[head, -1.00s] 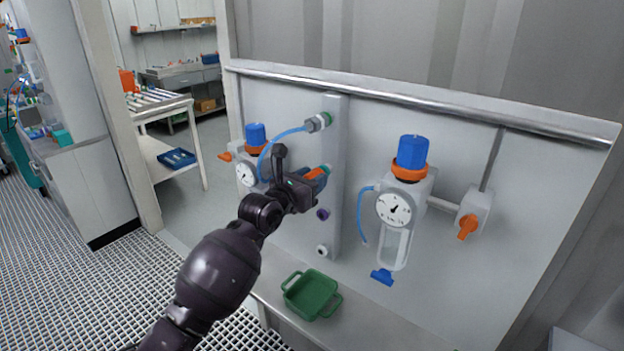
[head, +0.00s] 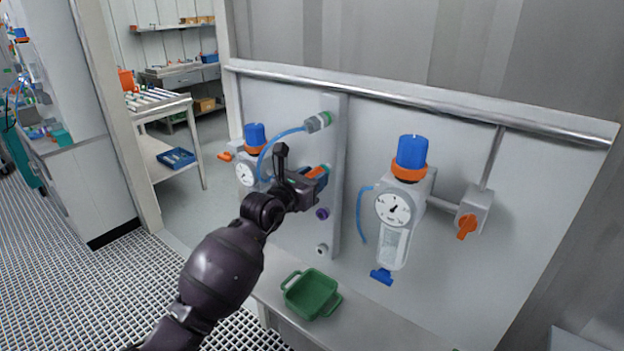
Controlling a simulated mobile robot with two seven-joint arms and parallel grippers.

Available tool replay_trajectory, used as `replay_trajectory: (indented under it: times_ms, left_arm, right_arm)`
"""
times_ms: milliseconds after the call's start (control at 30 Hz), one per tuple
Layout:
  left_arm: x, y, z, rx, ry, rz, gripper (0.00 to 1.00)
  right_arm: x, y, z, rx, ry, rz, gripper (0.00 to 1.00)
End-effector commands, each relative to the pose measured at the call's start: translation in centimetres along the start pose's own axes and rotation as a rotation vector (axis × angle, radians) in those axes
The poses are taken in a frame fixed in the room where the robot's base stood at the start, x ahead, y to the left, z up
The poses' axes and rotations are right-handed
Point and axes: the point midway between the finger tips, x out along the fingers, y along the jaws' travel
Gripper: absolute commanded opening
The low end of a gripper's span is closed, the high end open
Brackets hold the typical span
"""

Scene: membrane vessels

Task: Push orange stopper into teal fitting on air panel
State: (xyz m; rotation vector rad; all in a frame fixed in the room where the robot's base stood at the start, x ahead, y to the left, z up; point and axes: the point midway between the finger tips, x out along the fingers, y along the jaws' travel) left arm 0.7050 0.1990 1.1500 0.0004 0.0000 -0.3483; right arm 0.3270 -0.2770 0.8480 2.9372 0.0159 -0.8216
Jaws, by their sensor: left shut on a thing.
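The air panel (head: 470,270) is a pale upright board with a vertical manifold bar (head: 338,170) in its middle. My left gripper (head: 316,174) is at the bar's left side, shut on the orange stopper (head: 312,173), of which only a little shows between the dark fingers. The teal fitting (head: 326,167) shows as a small bit at the bar, right at the stopper's far end. The gripper hides the joint, so I cannot tell how deep the stopper sits. My right gripper is not in view.
Above is a grey-green fitting (head: 318,121) with a blue hose (head: 277,140). Below are a purple fitting (head: 322,213) and a white one (head: 321,249). A green tray (head: 311,294) stands on the ledge. Gauge units flank the bar, the right gauge (head: 393,208) nearer.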

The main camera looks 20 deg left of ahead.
Motion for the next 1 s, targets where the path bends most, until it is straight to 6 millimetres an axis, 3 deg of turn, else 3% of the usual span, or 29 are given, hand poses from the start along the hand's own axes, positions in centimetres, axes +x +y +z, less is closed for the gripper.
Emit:
replay_trajectory:
  times_ms: [333, 367, 533, 900, 1000]
  left_arm:
    - [0.59, 0.01, 0.00, 0.000, 0.000, 0.000, 0.00]
    - [0.61, 0.01, -0.01, 0.000, 0.000, 0.000, 0.39]
    - [0.57, 0.02, 0.00, 0.000, 0.000, 0.000, 0.65]
    - [0.56, 0.01, -0.02, 0.000, 0.000, 0.000, 0.67]
    - [-0.36, 0.01, -0.11, -0.001, 0.000, 0.000, 0.67]
  right_arm:
    - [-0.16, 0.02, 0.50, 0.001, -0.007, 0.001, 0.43]
    - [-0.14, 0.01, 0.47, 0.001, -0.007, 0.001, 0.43]
    - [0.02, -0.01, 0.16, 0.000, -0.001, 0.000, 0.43]
    - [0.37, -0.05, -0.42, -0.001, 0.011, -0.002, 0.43]
    - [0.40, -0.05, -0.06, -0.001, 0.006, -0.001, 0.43]
